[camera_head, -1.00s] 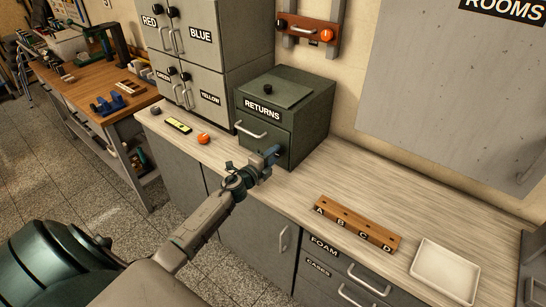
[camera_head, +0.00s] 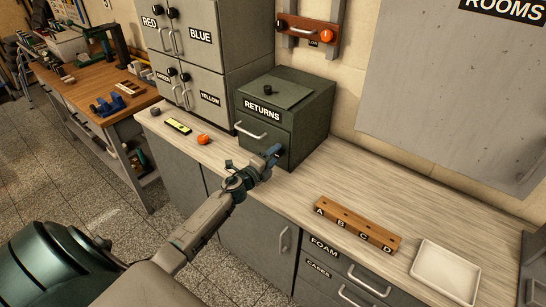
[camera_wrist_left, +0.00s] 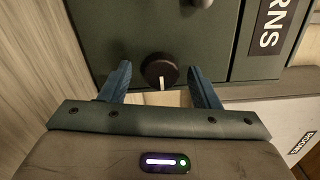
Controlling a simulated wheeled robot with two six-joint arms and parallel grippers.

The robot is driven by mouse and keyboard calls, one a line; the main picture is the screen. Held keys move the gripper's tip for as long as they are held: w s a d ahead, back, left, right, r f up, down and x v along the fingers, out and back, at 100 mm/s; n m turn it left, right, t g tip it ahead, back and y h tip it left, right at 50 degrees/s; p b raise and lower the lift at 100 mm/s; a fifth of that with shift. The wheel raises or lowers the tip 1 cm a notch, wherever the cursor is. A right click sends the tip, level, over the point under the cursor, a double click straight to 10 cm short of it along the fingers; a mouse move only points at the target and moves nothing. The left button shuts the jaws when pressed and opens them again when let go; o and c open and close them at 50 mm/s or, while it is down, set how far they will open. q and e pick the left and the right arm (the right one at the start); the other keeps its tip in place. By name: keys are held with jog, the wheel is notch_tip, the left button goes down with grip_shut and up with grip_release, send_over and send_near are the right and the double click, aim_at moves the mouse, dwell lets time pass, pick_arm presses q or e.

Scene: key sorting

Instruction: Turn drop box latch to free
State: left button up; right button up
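The drop box (camera_head: 310,125) is a dark green metal box labelled RETURNS on the counter. Its front also shows in the left wrist view (camera_wrist_left: 110,30). The latch (camera_wrist_left: 160,70) is a round black knob with a white pointer mark, which points toward the bottom of the wrist picture. My left gripper (camera_head: 272,155) is at the lower front of the box and hides the knob in the head view. In the wrist view its two blue fingers are open, one on each side of the knob, with gaps visible. My right gripper is not in view.
A handle (camera_head: 250,131) is on the box front above my gripper. An orange ball-like object (camera_head: 203,139) and a yellow item (camera_head: 179,125) lie left on the counter. A lettered wooden block (camera_head: 357,224) and white tray (camera_head: 445,272) stand right; counter between is clear.

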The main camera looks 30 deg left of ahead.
pick_arm(q)
jog(key=s+b, duration=0.1)
jog(key=s, duration=0.2)
jog(key=s+b, duration=0.1)
jog(key=s, duration=0.2)
jog(key=s+b, duration=0.1)
jog(key=s, duration=0.1)
jog(key=shift+s+a+f+b, duration=0.3)
jog(key=shift+s+a, duration=0.05)
jog(key=shift+s, duration=0.05)
jog(key=shift+s+r+b, duration=0.15)
jog(key=shift+s+b, duration=0.45)
jog(key=shift+s, duration=0.1)
jog(key=shift+s+r, duration=0.15)
jog(key=shift+s, duration=0.15)
